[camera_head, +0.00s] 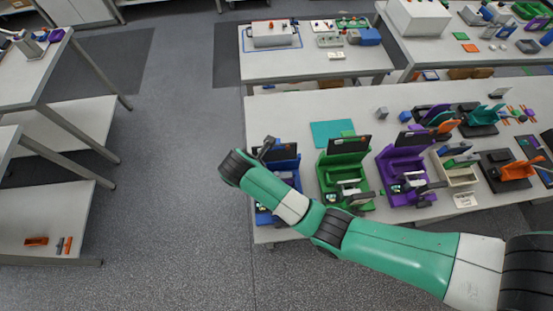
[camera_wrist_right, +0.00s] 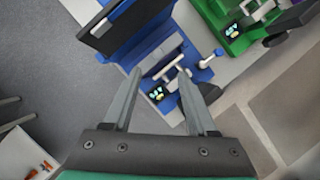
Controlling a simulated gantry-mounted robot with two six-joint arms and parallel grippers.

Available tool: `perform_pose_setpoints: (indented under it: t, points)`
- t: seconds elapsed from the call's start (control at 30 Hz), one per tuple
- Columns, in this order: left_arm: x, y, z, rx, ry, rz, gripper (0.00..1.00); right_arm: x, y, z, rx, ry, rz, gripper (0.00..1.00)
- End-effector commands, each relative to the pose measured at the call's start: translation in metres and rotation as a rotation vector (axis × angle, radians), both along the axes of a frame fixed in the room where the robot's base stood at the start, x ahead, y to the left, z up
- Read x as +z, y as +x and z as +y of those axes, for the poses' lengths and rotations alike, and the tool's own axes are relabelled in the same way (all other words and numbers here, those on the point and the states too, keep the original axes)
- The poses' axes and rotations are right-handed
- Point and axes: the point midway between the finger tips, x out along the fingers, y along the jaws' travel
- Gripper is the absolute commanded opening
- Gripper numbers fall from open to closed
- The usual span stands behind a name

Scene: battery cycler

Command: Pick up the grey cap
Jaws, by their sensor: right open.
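My right gripper (camera_wrist_right: 160,77) is open and empty, its two grey fingers spread above the front of the blue device (camera_wrist_right: 150,40). In the head view my right arm comes in from the right, and the right gripper (camera_head: 266,147) hangs over the blue device (camera_head: 285,165), partly hiding it. The blue device has a dark raised panel, a light lever and a small screen (camera_wrist_right: 157,93). I cannot make out a grey cap for certain; a small grey block (camera_head: 382,112) lies on the table behind the devices. My left gripper is not in view.
A green device (camera_head: 343,170) and a purple device (camera_head: 400,168) stand right of the blue one. A teal mat (camera_head: 332,132) lies behind. More devices fill the table's right side. Open floor (camera_head: 180,170) lies left, before a shelf (camera_head: 40,215).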

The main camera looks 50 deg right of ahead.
Motion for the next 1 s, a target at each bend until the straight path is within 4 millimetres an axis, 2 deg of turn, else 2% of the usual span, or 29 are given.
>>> perform_pose_setpoints:
  t: [0.13, 0.37, 0.63, 0.9, 0.93, 1.0]
  points:
    - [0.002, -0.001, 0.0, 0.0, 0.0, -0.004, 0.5, -0.022, 0.0, -0.011, -0.002, -0.001, 0.004, 0.58]
    - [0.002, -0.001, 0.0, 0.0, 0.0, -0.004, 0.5, -0.031, 0.001, -0.015, -0.002, -0.001, 0.001, 0.58]
    - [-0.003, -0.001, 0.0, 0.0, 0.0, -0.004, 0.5, -0.069, 0.004, -0.035, -0.002, 0.0, 0.003, 0.58]
    - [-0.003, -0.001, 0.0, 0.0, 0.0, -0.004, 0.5, -0.074, 0.005, -0.037, 0.0, 0.001, 0.0, 0.58]
    - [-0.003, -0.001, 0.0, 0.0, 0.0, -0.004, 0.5, -0.074, 0.005, -0.037, 0.0, 0.001, 0.0, 0.56]
    - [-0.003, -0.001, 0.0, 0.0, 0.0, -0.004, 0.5, -0.074, 0.005, -0.037, 0.0, 0.0, 0.0, 0.44]
